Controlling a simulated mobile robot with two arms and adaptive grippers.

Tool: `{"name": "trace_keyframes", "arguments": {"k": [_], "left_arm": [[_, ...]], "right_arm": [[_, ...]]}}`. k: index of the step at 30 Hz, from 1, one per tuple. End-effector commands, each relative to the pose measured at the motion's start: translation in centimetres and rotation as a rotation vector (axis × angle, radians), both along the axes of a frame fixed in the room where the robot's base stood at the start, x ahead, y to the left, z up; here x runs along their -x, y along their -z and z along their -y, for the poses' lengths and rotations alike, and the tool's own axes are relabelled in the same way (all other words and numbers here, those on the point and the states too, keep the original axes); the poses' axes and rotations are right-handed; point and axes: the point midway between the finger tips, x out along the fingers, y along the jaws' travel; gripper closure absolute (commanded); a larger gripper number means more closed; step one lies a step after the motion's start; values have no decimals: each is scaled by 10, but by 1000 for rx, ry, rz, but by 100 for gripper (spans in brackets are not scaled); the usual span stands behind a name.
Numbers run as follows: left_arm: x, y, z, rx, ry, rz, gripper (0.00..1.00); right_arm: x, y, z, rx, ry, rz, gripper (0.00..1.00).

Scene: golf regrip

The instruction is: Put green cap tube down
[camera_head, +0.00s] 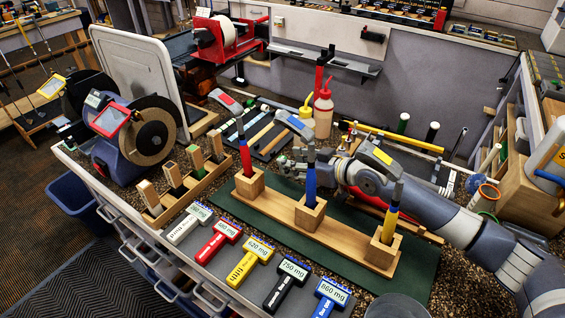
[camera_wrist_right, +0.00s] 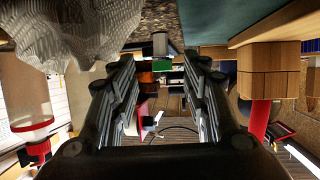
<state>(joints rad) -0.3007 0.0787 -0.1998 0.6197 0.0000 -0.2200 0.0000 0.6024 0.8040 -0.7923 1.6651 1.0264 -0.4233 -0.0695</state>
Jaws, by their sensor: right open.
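I cannot make out the green-topped tube in that view. My left gripper does not show.
The stand holds upright club shafts on a green mat (camera_head: 405,285). Several labelled hammer-like tools lie along the front edge. A grinder (camera_head: 140,135) is at left.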

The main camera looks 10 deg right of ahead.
Motion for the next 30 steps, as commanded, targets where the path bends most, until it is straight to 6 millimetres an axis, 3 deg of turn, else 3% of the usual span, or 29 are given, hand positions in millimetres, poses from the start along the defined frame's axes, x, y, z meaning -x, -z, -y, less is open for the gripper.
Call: {"name": "trace_keyframes", "arguments": {"k": [9, 20, 26, 30], "left_arm": [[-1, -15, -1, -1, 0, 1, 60], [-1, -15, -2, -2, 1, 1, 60], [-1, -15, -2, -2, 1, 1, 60], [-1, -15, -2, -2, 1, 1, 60]], "right_arm": [[-30, 11, -24, -2, 0, -1, 57], [-35, 16, -28, 0, -1, 0, 57], [-35, 16, -28, 0, -1, 0, 100], [-35, 16, -28, -1, -1, 1, 100]]}}
